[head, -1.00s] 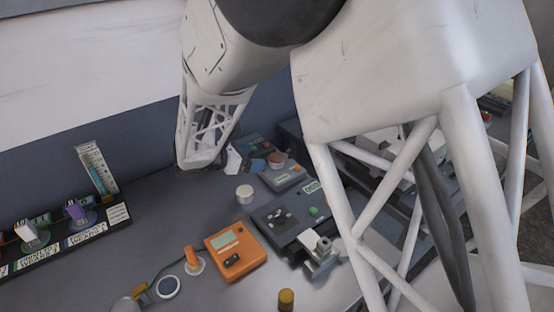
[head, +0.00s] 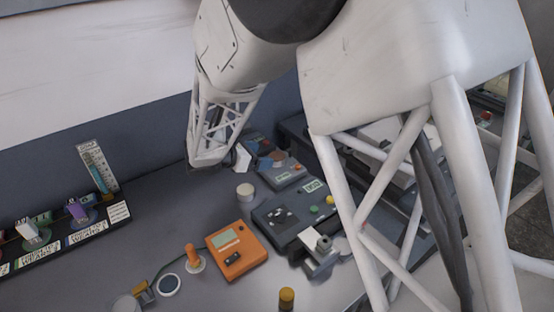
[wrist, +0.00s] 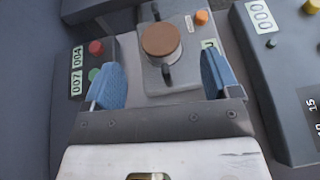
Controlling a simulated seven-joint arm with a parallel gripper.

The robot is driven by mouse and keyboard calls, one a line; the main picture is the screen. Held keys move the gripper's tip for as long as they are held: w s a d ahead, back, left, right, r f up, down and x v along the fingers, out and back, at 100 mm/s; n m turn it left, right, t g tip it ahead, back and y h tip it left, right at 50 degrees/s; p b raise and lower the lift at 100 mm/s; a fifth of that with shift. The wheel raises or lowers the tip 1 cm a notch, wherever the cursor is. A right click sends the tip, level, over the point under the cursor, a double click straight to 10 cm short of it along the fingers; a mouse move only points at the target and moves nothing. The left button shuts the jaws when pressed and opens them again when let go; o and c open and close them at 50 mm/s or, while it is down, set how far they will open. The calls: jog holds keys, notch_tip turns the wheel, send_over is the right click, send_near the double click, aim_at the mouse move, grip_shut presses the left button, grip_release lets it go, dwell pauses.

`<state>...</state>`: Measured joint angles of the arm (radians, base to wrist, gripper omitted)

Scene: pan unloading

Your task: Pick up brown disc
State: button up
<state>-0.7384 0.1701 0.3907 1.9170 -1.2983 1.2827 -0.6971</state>
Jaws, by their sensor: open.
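The brown disc (wrist: 160,39) lies on the round plate of a small grey scale (wrist: 181,82) in the wrist view. In the head view the disc (head: 278,154) shows on the grey scale behind the larger dark device. My gripper (wrist: 160,80) is open, with its two blue fingers apart and nothing between them. In the wrist view the disc is beyond the fingertips, roughly centred between them.
A dark device (wrist: 88,70) with red and green buttons is left of the scale; another (wrist: 270,95) is close on the right. In the head view a white cylinder (head: 245,192) and an orange meter (head: 237,250) stand nearer.

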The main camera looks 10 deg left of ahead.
aim_at(277, 155)
jog(key=shift+x, duration=2.55)
jog(key=shift+f, duration=0.2)
jog(key=c, duration=1.1)
jog(key=shift+c, duration=0.3)
jog(key=shift+r, duration=0.15)
notch_tip(277, 155, up, 10)
